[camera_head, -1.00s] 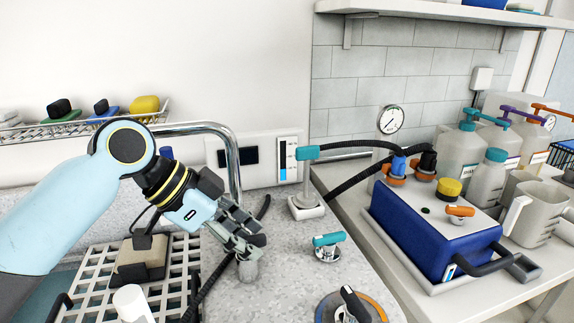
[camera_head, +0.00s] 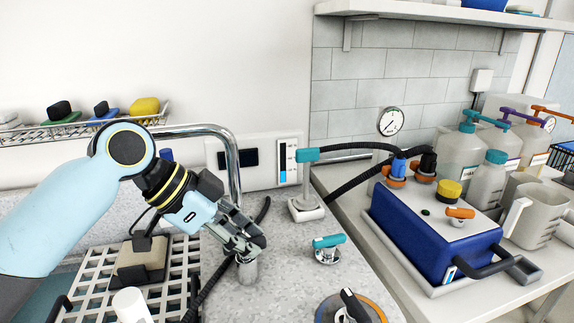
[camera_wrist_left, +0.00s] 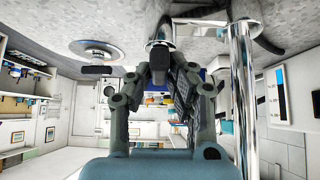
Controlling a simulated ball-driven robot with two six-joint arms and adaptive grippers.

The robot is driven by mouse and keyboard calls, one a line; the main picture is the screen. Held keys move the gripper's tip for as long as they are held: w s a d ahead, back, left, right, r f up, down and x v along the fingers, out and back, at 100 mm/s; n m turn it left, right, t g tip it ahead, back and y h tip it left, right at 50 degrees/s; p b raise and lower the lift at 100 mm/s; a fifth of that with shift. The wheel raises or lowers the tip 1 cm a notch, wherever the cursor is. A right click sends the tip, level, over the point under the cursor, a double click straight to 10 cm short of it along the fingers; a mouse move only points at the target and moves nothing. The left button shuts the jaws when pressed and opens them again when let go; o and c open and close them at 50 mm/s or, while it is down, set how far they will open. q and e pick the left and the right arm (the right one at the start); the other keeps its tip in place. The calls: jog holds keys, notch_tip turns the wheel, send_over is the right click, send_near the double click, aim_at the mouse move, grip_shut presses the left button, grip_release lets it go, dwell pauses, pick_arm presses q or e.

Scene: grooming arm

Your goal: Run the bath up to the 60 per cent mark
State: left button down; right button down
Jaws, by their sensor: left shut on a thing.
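My left gripper (camera_head: 246,246) is shut on a dark tap handle that stands on a short metal post (camera_head: 247,271) on the speckled counter. The fingers hide most of the handle in the head view. In the left wrist view the handle (camera_wrist_left: 157,80) sits between the fingers, under the round metal base (camera_wrist_left: 160,57). The chrome spout (camera_head: 234,160) arches just behind the gripper. My right gripper is not in view.
A white grid rack (camera_head: 85,262) with a beige block (camera_head: 141,259) lies at the left. A teal lever tap (camera_head: 327,248) and a round dial control (camera_head: 350,308) are right of my gripper. A blue pump box (camera_head: 430,225) stands farther right.

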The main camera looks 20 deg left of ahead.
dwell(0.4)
pick_arm(q)
jog(key=shift+s, duration=0.1)
jog(key=shift+n+p, duration=0.5)
jog(key=shift+p, duration=0.15)
jog(key=shift+n+t+y+p, duration=0.5)
jog(key=shift+n+t+p, duration=0.1)
jog(key=shift+n+p, duration=0.3)
jog(key=shift+f, duration=0.1)
